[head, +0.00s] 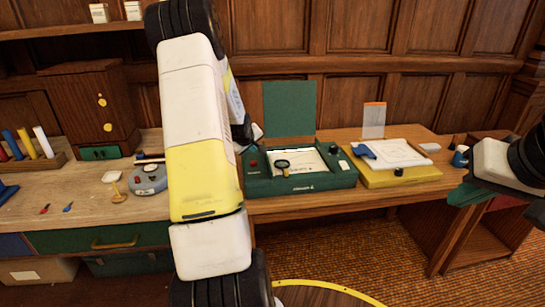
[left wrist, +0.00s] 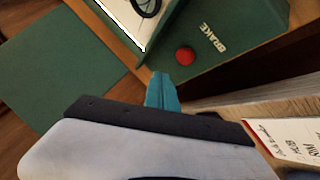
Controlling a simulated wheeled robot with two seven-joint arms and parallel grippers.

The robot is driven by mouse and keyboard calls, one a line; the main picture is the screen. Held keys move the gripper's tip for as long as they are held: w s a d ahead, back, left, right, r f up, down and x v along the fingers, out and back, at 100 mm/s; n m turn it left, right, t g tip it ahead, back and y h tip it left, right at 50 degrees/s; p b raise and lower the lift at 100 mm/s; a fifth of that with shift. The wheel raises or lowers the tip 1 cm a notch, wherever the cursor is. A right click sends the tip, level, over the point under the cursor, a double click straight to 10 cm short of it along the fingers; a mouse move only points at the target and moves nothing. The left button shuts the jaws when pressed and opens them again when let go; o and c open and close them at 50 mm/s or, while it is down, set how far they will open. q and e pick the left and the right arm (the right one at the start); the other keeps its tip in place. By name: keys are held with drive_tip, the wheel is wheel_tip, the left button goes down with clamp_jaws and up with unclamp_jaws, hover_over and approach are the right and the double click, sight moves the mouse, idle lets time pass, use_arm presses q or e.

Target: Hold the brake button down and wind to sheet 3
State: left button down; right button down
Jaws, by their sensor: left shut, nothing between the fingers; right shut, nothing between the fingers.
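A green case (head: 305,184) with its green lid (head: 290,108) raised stands on the desk, with a white sheet in its window and a black ring-shaped part (head: 283,164) over it. The red brake button (head: 253,163) is at its left; in the left wrist view the red button (left wrist: 185,56) sits beside the word BRAKE. My left gripper (left wrist: 161,76) is shut and empty, its teal tips close to the button but apart in the picture; my arm largely hides it in the head view. My right gripper (head: 465,194) is shut and empty at the right. The sheet number is unreadable.
A yellow board (head: 405,175) with a white sheet and blue item stands right of the case. A blue mug (head: 460,157) is farther right. A grey device (head: 148,178) and small tools lie left of my arm. A printed card (left wrist: 285,140) shows in the left wrist view.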

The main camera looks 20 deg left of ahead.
sight(253, 163)
use_arm(q)
drive_tip(key=shift+f, duration=1.4)
drive_tip(key=shift+f, duration=0.1)
idle(0.9)
drive_tip(key=shift+f, duration=0.35)
